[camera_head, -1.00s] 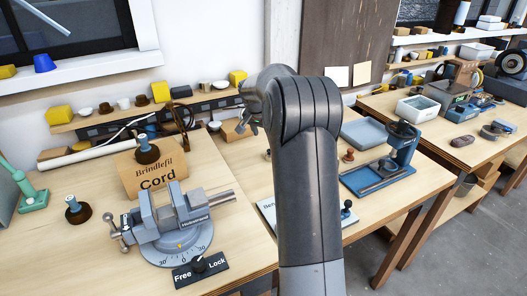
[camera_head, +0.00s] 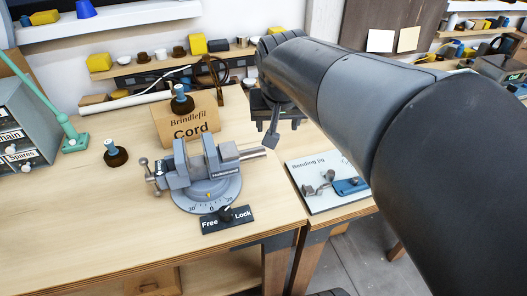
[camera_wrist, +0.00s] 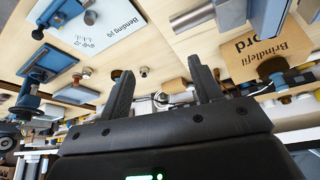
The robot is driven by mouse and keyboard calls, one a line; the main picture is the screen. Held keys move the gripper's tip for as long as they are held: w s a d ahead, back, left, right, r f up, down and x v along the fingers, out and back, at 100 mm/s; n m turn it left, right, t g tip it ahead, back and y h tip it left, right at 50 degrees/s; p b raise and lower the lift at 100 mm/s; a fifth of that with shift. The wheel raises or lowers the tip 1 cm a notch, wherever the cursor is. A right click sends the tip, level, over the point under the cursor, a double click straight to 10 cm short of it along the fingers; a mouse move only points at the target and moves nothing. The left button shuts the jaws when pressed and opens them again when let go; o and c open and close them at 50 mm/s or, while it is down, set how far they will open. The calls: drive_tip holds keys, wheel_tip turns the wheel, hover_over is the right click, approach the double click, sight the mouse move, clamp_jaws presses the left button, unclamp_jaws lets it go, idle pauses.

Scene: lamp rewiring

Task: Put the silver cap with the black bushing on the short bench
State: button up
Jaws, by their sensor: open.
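I cannot pick out the silver cap with the black bushing for certain. A small round silver piece (camera_wrist: 160,98) shows between my fingers in the wrist view, partly hidden by the gripper; I cannot tell whether it is the cap. My gripper (camera_wrist: 160,68) is open, its two dark fingers apart with nothing held. In the head view it is mostly hidden behind my arm, over the back of the workbenches. The bench with the bending jig (camera_head: 325,185) lies right of the vise bench (camera_head: 100,215); I cannot tell which bench is the short one.
A grey vise (camera_head: 205,170) stands in front of the Cord box (camera_head: 187,125). A Free/Lock plate (camera_head: 227,220) lies before it. A narrow back shelf (camera_head: 150,71) carries cups and yellow blocks. The left bench's front is clear.

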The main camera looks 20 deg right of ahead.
drive_tip(key=s+a+f+n, duration=0.1)
drive_tip(key=s+a+f, duration=0.1)
drive_tip(key=s, duration=0.4)
drive_tip(key=s+a+f+n+y, duration=0.1)
drive_tip(key=s+a+f+n, duration=0.1)
drive_tip(key=s, duration=0.4)
drive_tip(key=shift+s+t+y, duration=0.15)
drive_tip(key=shift+t+y, duration=0.15)
drive_tip(key=shift+a, duration=0.1)
idle(0.4)
